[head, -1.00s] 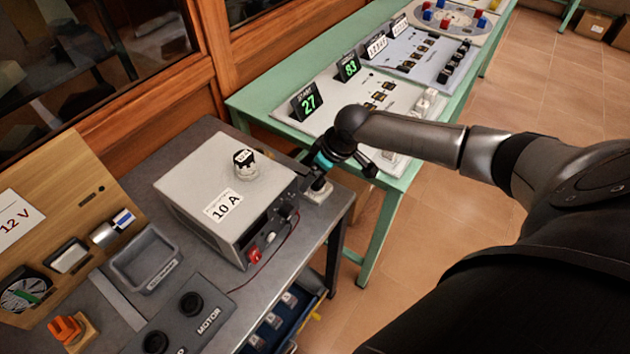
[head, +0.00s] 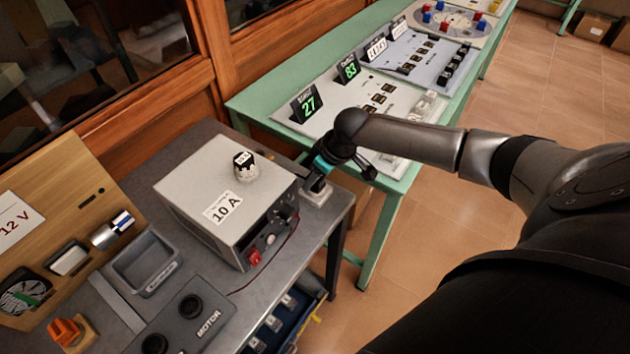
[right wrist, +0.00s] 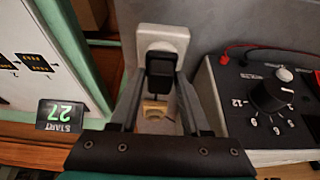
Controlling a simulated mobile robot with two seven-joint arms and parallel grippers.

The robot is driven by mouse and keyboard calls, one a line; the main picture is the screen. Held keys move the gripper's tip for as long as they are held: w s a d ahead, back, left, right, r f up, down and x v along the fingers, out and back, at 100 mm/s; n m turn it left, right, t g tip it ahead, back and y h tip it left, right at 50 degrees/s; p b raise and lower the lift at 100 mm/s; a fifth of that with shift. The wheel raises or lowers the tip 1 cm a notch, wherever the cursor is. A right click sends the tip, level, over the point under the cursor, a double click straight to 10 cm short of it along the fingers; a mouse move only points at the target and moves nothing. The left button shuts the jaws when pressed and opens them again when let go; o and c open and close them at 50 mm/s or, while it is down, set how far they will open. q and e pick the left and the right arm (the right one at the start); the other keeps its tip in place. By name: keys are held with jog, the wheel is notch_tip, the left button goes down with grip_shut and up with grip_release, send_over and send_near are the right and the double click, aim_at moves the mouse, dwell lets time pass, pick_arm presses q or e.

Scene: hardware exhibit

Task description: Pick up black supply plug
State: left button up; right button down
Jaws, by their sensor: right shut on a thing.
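The black supply plug (right wrist: 160,72) shows in the right wrist view, between my fingertips and against a white socket block (right wrist: 162,37). My right gripper (right wrist: 160,80) is shut on the plug, with one finger on each side. I cannot tell whether the plug is still seated in the block. In the head view my right gripper (head: 319,176) points down at the back right corner of the grey bench, just above the white block (head: 318,194). It mostly hides the plug there. My left gripper is not in view.
A grey power supply box (head: 210,190) marked 10 A stands close beside the gripper. Its dial (right wrist: 272,97) and a red lead show in the wrist view. A green table (head: 385,215) with display panels stands behind and right.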

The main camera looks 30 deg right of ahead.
dwell(0.3)
notch_tip(320, 180, up, 20)
jog(key=p, duration=0.3)
jog(key=shift+p, duration=0.35)
